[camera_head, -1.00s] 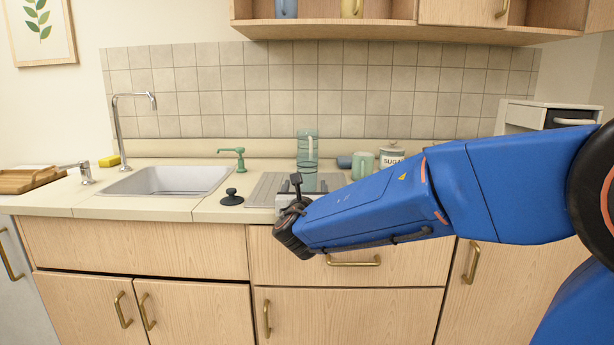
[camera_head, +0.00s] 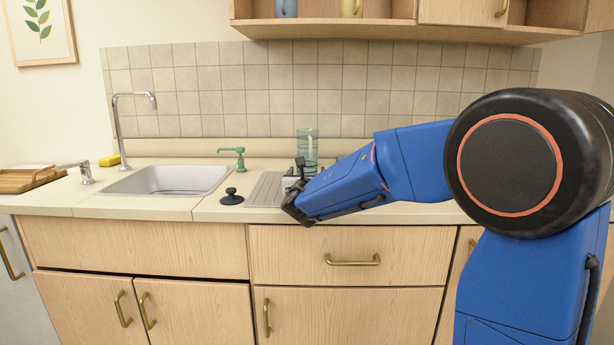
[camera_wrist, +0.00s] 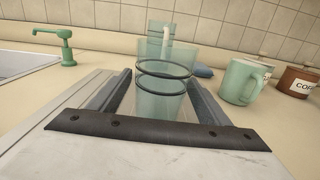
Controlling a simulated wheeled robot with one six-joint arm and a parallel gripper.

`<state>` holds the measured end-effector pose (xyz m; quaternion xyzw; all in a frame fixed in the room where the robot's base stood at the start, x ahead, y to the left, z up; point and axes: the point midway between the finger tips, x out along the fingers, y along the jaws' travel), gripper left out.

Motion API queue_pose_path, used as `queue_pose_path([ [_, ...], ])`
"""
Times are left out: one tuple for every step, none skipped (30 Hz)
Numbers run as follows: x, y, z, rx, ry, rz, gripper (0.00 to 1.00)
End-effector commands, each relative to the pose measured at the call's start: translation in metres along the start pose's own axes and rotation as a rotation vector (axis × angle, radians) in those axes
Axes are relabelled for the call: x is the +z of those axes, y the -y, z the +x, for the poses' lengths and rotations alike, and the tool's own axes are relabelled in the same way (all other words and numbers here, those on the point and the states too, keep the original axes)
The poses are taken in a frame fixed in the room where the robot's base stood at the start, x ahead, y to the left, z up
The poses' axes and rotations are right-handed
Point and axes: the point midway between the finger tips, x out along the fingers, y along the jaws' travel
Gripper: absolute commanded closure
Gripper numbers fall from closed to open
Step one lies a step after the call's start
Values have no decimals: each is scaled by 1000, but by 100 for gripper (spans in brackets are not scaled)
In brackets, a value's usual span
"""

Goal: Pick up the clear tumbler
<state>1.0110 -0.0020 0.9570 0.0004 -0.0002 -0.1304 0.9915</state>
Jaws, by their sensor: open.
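The clear tumbler (camera_wrist: 160,101) is greenish see-through glass with dark rings near its top. In the wrist view it stands upright in the middle, between the two fingers of my gripper (camera_wrist: 158,78). The gripper is open, with a finger on either side of the glass. I cannot tell whether either finger touches it. In the head view my gripper (camera_head: 296,182) is low over the ribbed drainboard (camera_head: 266,190), and it and my arm hide most of the tumbler.
A tall clear pitcher (camera_head: 307,143) with a pale handle stands just behind the tumbler. A green mug (camera_wrist: 241,82) and a brown canister (camera_wrist: 297,82) stand to the right. A green soap dispenser (camera_head: 239,158), black sink stopper (camera_head: 231,197) and sink (camera_head: 168,180) are left.

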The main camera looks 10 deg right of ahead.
Motion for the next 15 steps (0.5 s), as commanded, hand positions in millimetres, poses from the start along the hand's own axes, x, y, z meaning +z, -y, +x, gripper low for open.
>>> queue_pose_path([
  [0,1,9,-2,-1,-1,29],
  [0,1,13,-2,-1,-1,29],
  [0,1,18,-2,-1,-1,29],
  [0,1,20,-1,-1,-1,29],
  [0,1,23,-1,-1,-2,29],
  [0,0,25,0,-1,-1,29],
  [0,0,25,0,-1,-1,29],
  [0,0,26,0,0,-1,29],
  [0,0,26,0,0,-1,29],
  [0,0,25,0,0,-1,29],
  [0,0,25,0,0,-1,29],
  [0,0,25,0,0,-1,29],
  [0,0,25,0,0,-1,34],
  [0,0,25,0,0,-1,41],
  [0,0,25,0,0,-1,51],
])
